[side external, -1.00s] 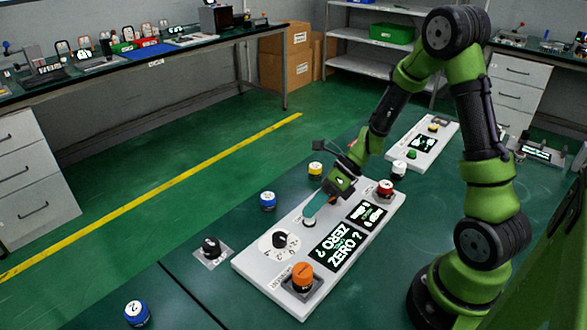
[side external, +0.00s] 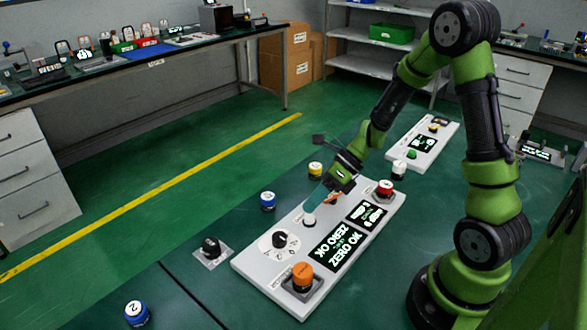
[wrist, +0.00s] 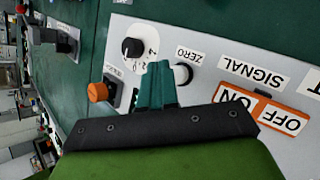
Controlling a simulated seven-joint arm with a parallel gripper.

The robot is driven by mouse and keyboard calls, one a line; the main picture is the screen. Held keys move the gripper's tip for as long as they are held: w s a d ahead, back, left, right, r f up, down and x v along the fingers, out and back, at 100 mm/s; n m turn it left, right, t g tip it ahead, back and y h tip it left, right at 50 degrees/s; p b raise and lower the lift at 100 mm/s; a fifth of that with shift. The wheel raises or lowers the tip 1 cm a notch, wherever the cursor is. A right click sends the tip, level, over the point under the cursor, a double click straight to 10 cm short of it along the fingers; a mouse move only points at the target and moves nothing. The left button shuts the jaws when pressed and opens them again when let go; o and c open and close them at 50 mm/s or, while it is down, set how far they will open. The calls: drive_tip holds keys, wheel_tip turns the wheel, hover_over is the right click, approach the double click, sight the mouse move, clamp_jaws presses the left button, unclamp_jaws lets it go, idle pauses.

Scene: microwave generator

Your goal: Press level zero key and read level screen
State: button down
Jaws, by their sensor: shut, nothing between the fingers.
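The white panel (side external: 245,262) lies on the green table. The level zero key (side external: 309,221) is a white round button on the panel; in the wrist view a dark-rimmed round key (wrist: 184,73) sits beside the "ZERO" label (wrist: 189,55). My gripper (side external: 311,207) is shut and empty, its teal fingers pointing down just above the key. In the wrist view the closed fingertips (wrist: 158,66) partly cover the key; I see no clear contact.
A black dial (side external: 280,239), an orange knob (side external: 302,275), a red button (side external: 384,188) and a second lit screen (side external: 367,214) are on the panel. An orange ON/OFF switch (wrist: 264,111) is near my fingers.

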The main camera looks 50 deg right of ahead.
drive_tip(key=shift+r, duration=2.5)
drive_tip(key=shift+f+n, duration=0.1)
drive_tip(key=shift+n, duration=0.3)
drive_tip(key=s+a+r+n+t+h, duration=0.1)
drive_tip(key=s+r+n, duration=0.4)
drive_tip(key=n, duration=0.8)
drive_tip(key=s+a+r+n+t+h, duration=0.2)
drive_tip(key=s+r+n+h, duration=0.3)
drive_tip(key=r+n, duration=0.4)
drive_tip(key=s+a+n, duration=0.1)
drive_tip(key=n, duration=0.4)
drive_tip(key=shift+a, duration=0.15)
